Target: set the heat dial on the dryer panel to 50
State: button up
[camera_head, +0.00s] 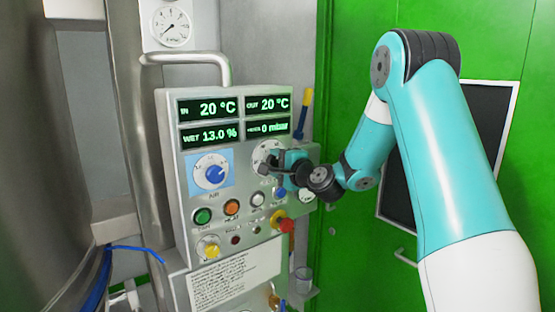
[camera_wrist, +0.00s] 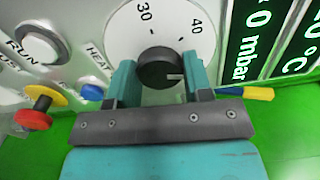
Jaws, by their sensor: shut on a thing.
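The heat dial (camera_head: 262,151) is the right-hand white dial on the dryer panel (camera_head: 170,130), partly hidden by my gripper (camera_head: 279,163). In the wrist view my gripper (camera_wrist: 160,76) is shut on the dial's black knob (camera_wrist: 158,62), one teal finger on each side. The white scale (camera_wrist: 120,35) shows the numbers 30 and 40 at the top of that view. The knob's white mark points to the picture's right, toward the right finger, clockwise of the 40. The number it faces is hidden behind the finger.
The blue-backed AIR dial (camera_head: 211,172) is left of the heat dial. Buttons and a red knob (camera_head: 286,225) sit below. Displays (camera_head: 212,107) above read 20 °C, 20 °C, 13.0 % and 0 mbar. A metal rail (camera_head: 185,58) and green door (camera_head: 350,60) flank the panel.

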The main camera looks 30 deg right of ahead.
jog(key=shift+m+p, duration=0.6)
jog(key=shift+m, duration=1)
jog(key=o, duration=0.9)
jog(key=shift+o, duration=0.2)
jog(key=shift+s+f+b, duration=0.2)
jog(key=shift+s+b, duration=0.25)
jog(key=shift+s, duration=0.05)
jog(key=s+b, duration=1.2)
jog(key=s, duration=0.4)
jog(key=shift+s+d, duration=0.2)
jog(key=shift+d, duration=0.1)
